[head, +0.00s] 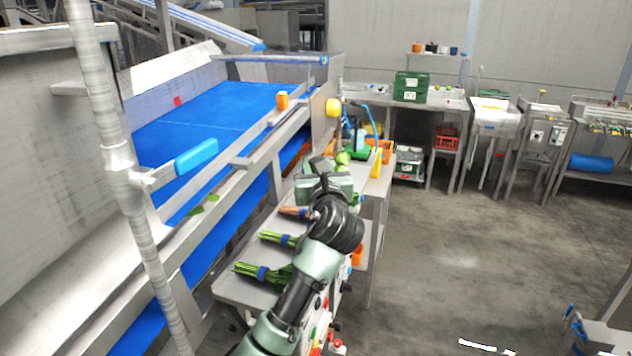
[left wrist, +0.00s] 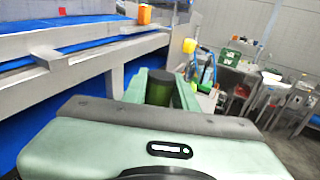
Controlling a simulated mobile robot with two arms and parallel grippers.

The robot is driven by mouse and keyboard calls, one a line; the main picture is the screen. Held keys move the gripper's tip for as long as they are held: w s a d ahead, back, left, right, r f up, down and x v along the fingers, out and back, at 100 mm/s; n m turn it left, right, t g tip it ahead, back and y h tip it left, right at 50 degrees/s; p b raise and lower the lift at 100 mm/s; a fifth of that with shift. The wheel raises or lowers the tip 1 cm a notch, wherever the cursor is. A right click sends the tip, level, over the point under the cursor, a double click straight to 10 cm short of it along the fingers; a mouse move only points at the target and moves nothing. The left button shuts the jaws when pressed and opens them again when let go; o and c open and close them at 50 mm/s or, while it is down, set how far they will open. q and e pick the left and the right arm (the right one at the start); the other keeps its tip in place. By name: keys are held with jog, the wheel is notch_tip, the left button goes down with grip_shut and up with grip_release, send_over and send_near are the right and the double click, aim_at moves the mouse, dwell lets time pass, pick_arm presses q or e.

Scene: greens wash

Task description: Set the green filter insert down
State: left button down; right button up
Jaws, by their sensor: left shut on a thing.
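The green filter insert (left wrist: 160,88) shows in the left wrist view as a dark green cylinder with a darker top. It stands between the green fingers of my left gripper (left wrist: 162,92), which is shut on it. In the head view my left gripper (head: 322,168) is over the far part of the steel side table (head: 237,290). My arm hides much of the gripper there, and I cannot make out the insert clearly. Whether the insert touches the table cannot be told. My right gripper is not in view.
Banded bunches of greens (head: 280,240) lie on the near part of the table. An orange crate (head: 383,146) and a small green tray (head: 359,153) are at its far end. The blue conveyor (head: 205,122) runs along the left.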

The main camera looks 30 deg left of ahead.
pick_arm(q)
notch_tip(320, 180, down, 4)
jog(key=shift+f, duration=0.1)
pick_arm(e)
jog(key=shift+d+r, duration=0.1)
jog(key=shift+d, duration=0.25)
pick_arm(q)
jog(key=c, duration=1.1)
grip_release()
